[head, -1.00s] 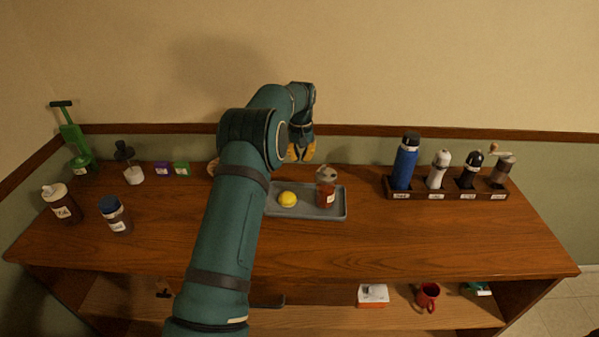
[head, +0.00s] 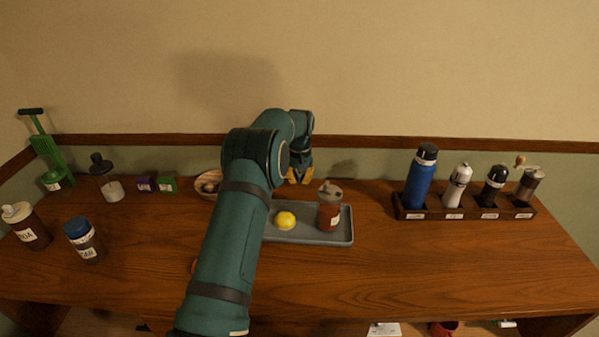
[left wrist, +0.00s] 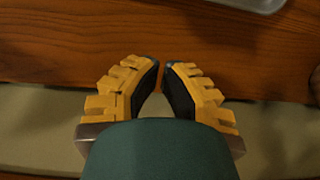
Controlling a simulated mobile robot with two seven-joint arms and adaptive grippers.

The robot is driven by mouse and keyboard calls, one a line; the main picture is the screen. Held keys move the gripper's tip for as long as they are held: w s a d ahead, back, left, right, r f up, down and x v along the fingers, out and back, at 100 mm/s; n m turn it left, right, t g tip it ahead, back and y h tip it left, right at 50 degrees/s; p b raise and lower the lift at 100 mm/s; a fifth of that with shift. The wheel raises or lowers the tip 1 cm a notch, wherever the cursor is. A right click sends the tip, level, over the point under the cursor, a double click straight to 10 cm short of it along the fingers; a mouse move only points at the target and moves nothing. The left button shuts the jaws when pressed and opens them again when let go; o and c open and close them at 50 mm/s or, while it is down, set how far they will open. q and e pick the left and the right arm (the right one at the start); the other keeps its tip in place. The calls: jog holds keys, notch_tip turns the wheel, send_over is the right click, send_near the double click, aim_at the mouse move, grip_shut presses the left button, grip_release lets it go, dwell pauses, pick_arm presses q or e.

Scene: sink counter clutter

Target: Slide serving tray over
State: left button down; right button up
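The grey serving tray (head: 343,236) lies on the wooden counter near its middle. It carries a yellow lemon (head: 285,221) and a brown-red shaker jar with a grey lid (head: 330,207). Part of the tray's left end is hidden behind my left arm. My left gripper (head: 298,176) is beyond the tray's back edge, near the back of the counter, pointing down. Its yellow fingers stand a little apart and are empty. In the left wrist view, the gripper (left wrist: 163,64) has bare wood between its tips, and the tray's edge (left wrist: 245,3) shows at the top. My right gripper is not in view.
A rack (head: 465,214) with a blue bottle (head: 421,177) and several grinders stands to the right. A wooden bowl (head: 207,185) is left of my arm, with small boxes (head: 157,185) and jars further left. Counter in front of and right of the tray is clear.

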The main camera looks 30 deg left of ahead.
aim_at(298, 196)
pick_arm(q)
notch_tip(298, 196, down, 4)
jog(key=shift+r+b, duration=0.1)
jog(key=shift+b, duration=0.2)
jog(key=shift+s+d, duration=0.3)
jog(key=shift+s, duration=0.25)
jog(key=shift+s+d+b, duration=0.15)
jog(key=shift+s+d, duration=0.2)
jog(key=shift+s, duration=0.25)
jog(key=shift+s+d+b, duration=0.15)
jog(key=shift+s+d, duration=0.15)
jog(key=shift+s, duration=0.3)
